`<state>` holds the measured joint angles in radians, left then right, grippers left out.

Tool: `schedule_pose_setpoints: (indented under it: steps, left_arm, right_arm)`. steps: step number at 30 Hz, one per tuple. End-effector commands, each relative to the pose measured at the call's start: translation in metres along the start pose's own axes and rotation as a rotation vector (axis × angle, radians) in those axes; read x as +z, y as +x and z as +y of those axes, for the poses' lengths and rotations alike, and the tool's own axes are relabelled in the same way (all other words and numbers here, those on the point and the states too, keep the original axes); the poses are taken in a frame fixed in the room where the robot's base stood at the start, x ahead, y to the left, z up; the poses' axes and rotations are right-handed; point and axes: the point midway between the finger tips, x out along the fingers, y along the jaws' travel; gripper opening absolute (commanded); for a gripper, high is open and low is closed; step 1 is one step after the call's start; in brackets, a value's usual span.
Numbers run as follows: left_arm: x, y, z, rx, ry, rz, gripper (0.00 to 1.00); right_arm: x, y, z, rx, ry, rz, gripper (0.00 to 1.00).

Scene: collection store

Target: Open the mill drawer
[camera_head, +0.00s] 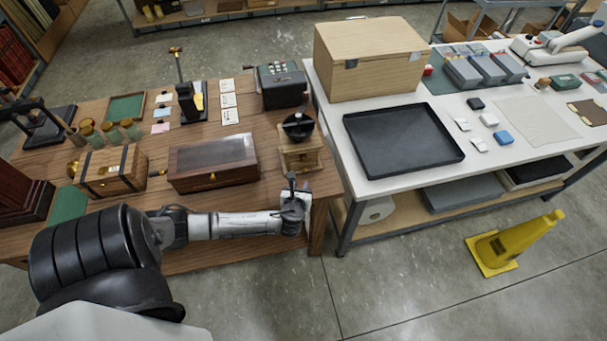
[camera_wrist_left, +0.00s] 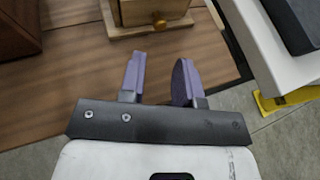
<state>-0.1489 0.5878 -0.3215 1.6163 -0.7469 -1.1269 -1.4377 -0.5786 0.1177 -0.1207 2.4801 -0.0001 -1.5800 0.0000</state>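The mill (camera_head: 300,150) is a small wooden box with a dark crank top, standing near the right front edge of the wooden table. In the left wrist view the lower front of the mill (camera_wrist_left: 118,17) shows a drawer with a round wooden knob (camera_wrist_left: 159,20). The drawer looks shut. My left gripper (camera_head: 292,180) is just in front of the mill in the head view. In the left wrist view its two fingers (camera_wrist_left: 158,78) are apart with nothing between them, pointing toward the knob and short of it. My right gripper is not in view.
A glass-topped case (camera_head: 213,162) stands left of the mill. A black register-like box (camera_head: 281,87) is behind it. The white table (camera_head: 335,130) with a black tray (camera_head: 403,141) is close on the right. A yellow cone (camera_head: 515,243) stands on the floor.

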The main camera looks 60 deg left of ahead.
Motion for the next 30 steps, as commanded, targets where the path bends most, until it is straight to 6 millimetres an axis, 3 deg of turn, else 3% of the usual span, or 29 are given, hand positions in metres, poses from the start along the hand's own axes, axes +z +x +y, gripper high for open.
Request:
schedule_pose_setpoints:
  steps: [6,13,19,30]
  left_arm:
    - [-0.001,0.041,0.000,0.001,0.000,-0.001,0.31]
    - [-0.001,0.070,0.000,0.000,-0.001,-0.001,0.31]
    - [-0.001,0.082,0.000,0.000,-0.001,0.001,0.31]
    - [0.000,0.084,0.000,0.000,-0.001,0.001,0.31]
  right_arm:
    - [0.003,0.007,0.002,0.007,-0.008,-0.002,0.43]
    - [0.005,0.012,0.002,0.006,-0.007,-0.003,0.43]
    - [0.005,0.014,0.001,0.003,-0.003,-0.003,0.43]
    - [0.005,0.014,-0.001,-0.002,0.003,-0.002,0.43]
